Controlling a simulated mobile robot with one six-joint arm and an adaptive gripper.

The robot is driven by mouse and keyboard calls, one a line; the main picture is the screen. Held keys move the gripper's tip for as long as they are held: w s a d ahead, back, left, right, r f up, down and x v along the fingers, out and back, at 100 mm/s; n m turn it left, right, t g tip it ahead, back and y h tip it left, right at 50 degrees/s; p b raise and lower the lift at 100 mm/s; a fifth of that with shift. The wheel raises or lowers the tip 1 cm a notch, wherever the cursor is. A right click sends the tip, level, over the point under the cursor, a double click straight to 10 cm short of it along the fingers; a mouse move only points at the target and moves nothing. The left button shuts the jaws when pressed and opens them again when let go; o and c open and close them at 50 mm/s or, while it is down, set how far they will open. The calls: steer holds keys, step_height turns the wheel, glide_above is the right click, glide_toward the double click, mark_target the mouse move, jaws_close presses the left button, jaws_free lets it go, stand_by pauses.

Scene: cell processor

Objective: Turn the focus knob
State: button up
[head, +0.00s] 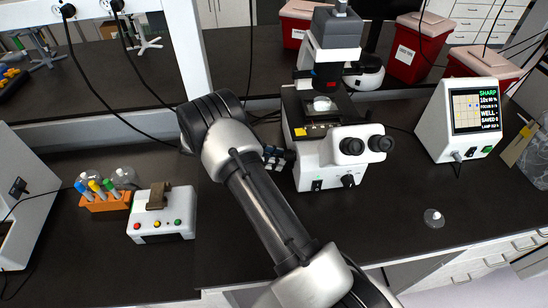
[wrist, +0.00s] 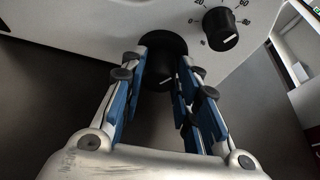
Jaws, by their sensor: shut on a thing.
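The white microscope (head: 318,165) stands on the dark bench in the middle of the head view, with a clear dish (head: 321,105) on its stage. My gripper (head: 284,158) reaches the left side of its base. In the wrist view the black focus knob (wrist: 160,75) has a white mark on its face. My gripper (wrist: 163,62) is shut on it, one blue-padded finger on each side. In the head view my gripper hides the knob. The monitor (head: 475,107) at the right reads SHARP in green.
A black dial with a numbered scale (wrist: 219,28) sits right of my fingers. A white button box (head: 162,222) and an orange tube rack (head: 106,201) stand on the left. A small clear dish (head: 433,218) lies at the right. The front right bench is mostly free.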

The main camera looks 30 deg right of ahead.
stand_by(0.5)
steer(key=o, duration=1.1)
steer(key=shift+c, duration=0.2)
steer(key=shift+w, duration=0.1)
steer(key=v, duration=1.2)
